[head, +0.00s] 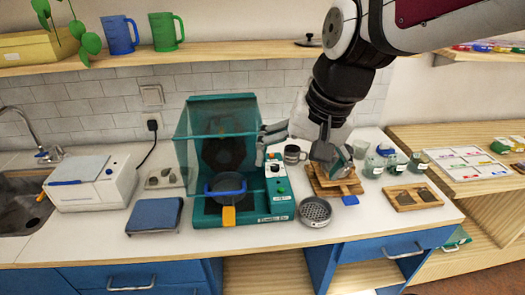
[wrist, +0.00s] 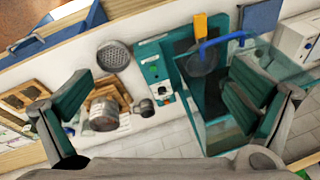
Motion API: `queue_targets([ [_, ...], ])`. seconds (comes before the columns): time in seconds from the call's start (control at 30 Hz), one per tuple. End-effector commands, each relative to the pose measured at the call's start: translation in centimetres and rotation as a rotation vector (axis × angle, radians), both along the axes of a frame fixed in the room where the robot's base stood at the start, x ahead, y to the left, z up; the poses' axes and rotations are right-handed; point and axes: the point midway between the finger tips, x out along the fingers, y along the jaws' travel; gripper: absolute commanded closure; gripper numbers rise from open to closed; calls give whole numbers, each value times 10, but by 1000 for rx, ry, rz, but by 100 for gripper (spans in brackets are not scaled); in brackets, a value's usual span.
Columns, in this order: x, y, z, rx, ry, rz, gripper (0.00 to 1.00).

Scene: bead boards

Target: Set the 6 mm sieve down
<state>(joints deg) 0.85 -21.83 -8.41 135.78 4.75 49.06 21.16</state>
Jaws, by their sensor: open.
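A round grey sieve (head: 315,212) with a perforated face lies on the white counter, in front of the wooden stack. It also shows in the wrist view (wrist: 113,56), flat and clear of my fingers. A dark round pan-like piece with a blue handle (head: 226,187) sits inside the teal machine (head: 245,208); its handle also shows in the wrist view (wrist: 224,40). I cannot read a 6 mm mark on either. My gripper (wrist: 162,95) is open, its fingers wide apart with nothing between them, above the counter. It also shows in the head view (head: 303,148).
A wooden stack (head: 322,184) with a blue piece stands right of the machine, partly behind my gripper. A grey mug (head: 293,154), several jars (head: 374,166) and a wooden tray (head: 412,198) are nearby. A blue pad (head: 154,215) lies left. The counter's front strip is mostly clear.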

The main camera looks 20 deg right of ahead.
Motion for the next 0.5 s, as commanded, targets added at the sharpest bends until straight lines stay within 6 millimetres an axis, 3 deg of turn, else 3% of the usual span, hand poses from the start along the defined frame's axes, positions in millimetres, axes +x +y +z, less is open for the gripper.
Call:
queue_targets([
  [0.2,-52,24,23,-178,-124,351,0],
  [0.33,-69,29,26,-253,-157,467,0],
  [0.5,-77,31,26,-290,-169,520,0],
])
